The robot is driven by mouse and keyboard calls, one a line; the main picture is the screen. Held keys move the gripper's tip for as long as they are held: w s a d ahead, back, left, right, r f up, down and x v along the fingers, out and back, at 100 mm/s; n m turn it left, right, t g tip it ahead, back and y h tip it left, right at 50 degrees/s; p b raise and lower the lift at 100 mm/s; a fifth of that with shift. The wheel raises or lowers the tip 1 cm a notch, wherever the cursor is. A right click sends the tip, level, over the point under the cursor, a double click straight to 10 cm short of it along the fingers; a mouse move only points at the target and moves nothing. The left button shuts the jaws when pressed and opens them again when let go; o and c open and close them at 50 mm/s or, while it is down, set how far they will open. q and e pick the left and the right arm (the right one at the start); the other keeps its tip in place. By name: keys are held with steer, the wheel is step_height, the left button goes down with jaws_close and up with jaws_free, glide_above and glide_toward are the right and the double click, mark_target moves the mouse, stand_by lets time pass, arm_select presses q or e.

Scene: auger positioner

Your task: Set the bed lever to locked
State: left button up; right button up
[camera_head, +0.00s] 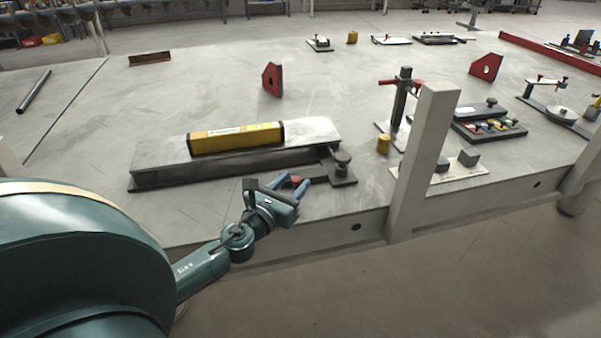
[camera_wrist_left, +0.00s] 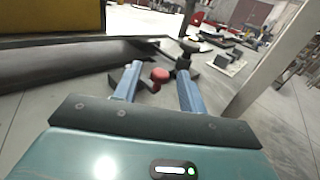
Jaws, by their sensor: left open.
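The auger bed is a long grey block (camera_head: 165,155) with a yellow labelled body (camera_head: 235,138) on top. Its right end has a dark post with a round knob (camera_head: 342,158). A small red knob (camera_head: 296,180), which looks like the bed lever's end, sits low near that end; it also shows in the left wrist view (camera_wrist_left: 160,75). My left gripper (camera_head: 290,185) is open, its blue fingers on either side of the red knob. I cannot tell whether they touch it. The lever's arm is mostly hidden. My right gripper is not in view.
A grey upright post (camera_head: 425,150) stands at the table's front edge, right of the gripper. Red triangular brackets (camera_head: 272,79) stand farther back. The table left of the bed is largely clear.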

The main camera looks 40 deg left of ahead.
mark_target(294, 183)
arm_select(q)
steer(key=shift+w+a, duration=0.1)
steer(key=shift+w, duration=1.85)
steer(key=shift+c, duration=0.2)
jaws_close()
